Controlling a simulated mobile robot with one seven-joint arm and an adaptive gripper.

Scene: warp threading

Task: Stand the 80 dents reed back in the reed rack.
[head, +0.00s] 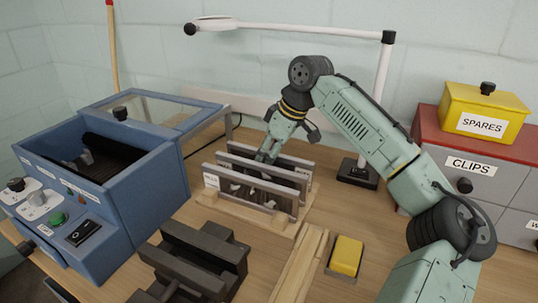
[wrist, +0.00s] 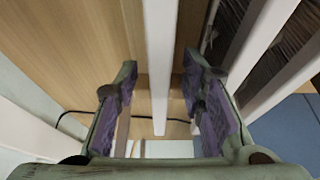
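The reed rack (head: 249,226) is a pale wooden base on the bench, with several grey-framed reeds (head: 285,197) standing upright in it. A small white label shows on the front reed, too small to read, so I cannot tell which one is the 80 dents reed. My gripper (head: 266,158) points down at the reeds. In the wrist view my gripper (wrist: 160,105) is open, its purple-padded fingers wide apart. A pale reed bar (wrist: 161,60) runs between them, with a visible gap on each side. My gripper partly hides the reeds in the head view.
A blue machine (head: 150,195) stands at left. A dark slotted block (head: 195,262) and wooden strips (head: 300,265) lie in front of the rack. A yellow block (head: 346,256) sits at right. A lamp base (head: 357,172) and drawers (head: 462,165) stand behind to the right.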

